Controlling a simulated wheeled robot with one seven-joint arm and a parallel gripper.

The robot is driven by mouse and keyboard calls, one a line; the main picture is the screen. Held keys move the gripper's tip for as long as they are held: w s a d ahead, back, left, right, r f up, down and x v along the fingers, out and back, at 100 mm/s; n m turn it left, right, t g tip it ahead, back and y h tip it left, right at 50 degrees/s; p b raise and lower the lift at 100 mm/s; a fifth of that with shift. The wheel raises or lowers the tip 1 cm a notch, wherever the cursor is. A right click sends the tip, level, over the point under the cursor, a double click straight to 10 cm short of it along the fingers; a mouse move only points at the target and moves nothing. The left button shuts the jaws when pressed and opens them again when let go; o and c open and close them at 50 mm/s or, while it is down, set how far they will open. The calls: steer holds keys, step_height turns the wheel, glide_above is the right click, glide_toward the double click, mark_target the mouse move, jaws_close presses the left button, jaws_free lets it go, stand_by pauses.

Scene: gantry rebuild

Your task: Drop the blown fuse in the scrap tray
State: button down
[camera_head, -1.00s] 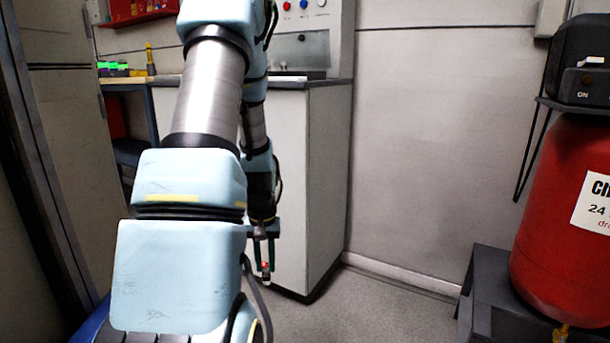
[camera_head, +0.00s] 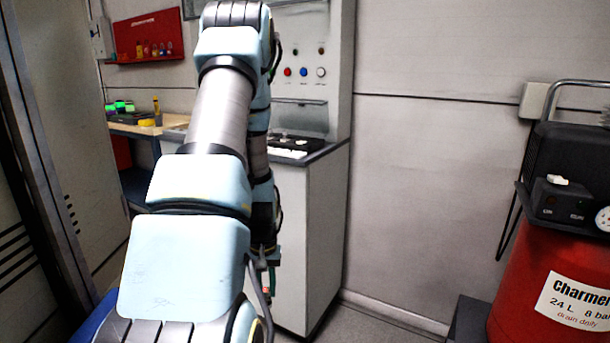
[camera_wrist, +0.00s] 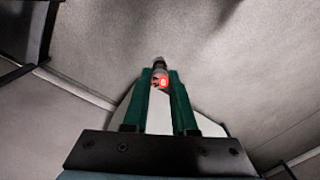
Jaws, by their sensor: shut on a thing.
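My gripper (camera_wrist: 161,84) is shut on the fuse (camera_wrist: 159,66), a small cylinder with a grey end and a glowing red mark, held between the green fingertips in the wrist view. In the head view my gripper (camera_head: 268,282) hangs low in front of the white cabinet, partly hidden behind my own arm. I cannot make out a scrap tray with certainty in either view.
A white cabinet (camera_head: 307,225) with a dark top (camera_head: 322,152) and a button panel stands behind my arm. A workbench (camera_head: 140,127) is at the back left. A red air tank (camera_head: 515,318) stands at right. Bare wall lies between cabinet and tank.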

mark_target(266, 293)
steer(key=r+p, duration=0.6)
steer(key=p, duration=0.1)
steer(key=shift+s+r, duration=0.3)
steer(key=shift+s, duration=0.1)
steer(key=shift+f, duration=0.1)
